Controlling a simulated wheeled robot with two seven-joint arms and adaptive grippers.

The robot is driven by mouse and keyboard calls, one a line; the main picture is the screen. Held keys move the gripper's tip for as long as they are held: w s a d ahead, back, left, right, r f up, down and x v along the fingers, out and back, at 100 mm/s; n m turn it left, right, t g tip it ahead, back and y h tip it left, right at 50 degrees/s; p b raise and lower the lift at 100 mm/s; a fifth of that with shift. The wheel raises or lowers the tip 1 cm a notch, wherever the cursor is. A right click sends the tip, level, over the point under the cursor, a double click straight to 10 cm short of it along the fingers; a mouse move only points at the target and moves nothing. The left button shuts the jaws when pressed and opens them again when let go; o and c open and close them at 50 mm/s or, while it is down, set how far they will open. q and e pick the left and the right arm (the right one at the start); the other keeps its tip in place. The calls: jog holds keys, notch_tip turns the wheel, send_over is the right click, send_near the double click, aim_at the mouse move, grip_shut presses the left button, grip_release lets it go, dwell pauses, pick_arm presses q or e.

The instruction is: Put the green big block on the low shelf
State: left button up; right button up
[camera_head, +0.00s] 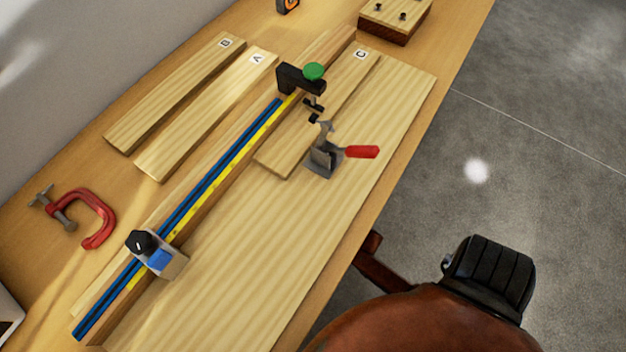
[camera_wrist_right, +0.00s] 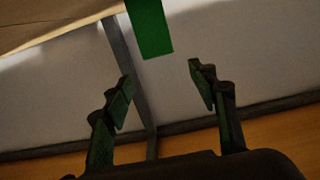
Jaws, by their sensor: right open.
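In the right wrist view, a plain green block (camera_wrist_right: 149,30) shows at the top middle, cut off by the top edge of the picture. My right gripper (camera_wrist_right: 161,80) is open and empty. Its two fingertips are apart, below the block in the picture, and do not appear to touch it. In the head view neither gripper shows, and I see no green big block there. I cannot make out for sure which surface is the low shelf.
The head view shows a wooden workbench (camera_head: 50,278) with a large board (camera_head: 250,250), a blue and yellow rail (camera_head: 222,168), a red C-clamp (camera_head: 100,218) and a red-handled toggle clamp (camera_head: 325,155). Grey floor (camera_head: 540,110) is open at right. A grey bar (camera_wrist_right: 128,75) crosses the wrist view.

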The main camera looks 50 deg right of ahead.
jog(key=shift+s, duration=0.4)
jog(key=s+f+g, duration=0.1)
jog(key=s, duration=0.1)
jog(key=s+f+g, duration=0.1)
jog(key=s, duration=0.1)
jog(key=s+f+g+h, duration=0.1)
jog(key=s, duration=0.2)
jog(key=shift+s+a+m, duration=0.1)
jog(key=shift+m, duration=0.2)
jog(key=s, duration=0.1)
jog(key=s+a+g, duration=0.1)
jog(key=s, duration=0.1)
jog(key=s+a+f+g, duration=0.1)
jog(key=s, duration=0.1)
jog(key=shift+f, duration=0.1)
jog(key=s+a+g+y, duration=0.1)
jog(key=s+a+g, duration=0.2)
jog(key=s+a, duration=0.3)
jog(key=s+a+r+g+y, duration=0.1)
jog(key=s+a+g, duration=0.2)
jog(key=s+a, duration=0.4)
jog(key=s, duration=0.5)
jog(key=shift+g+y, duration=0.4)
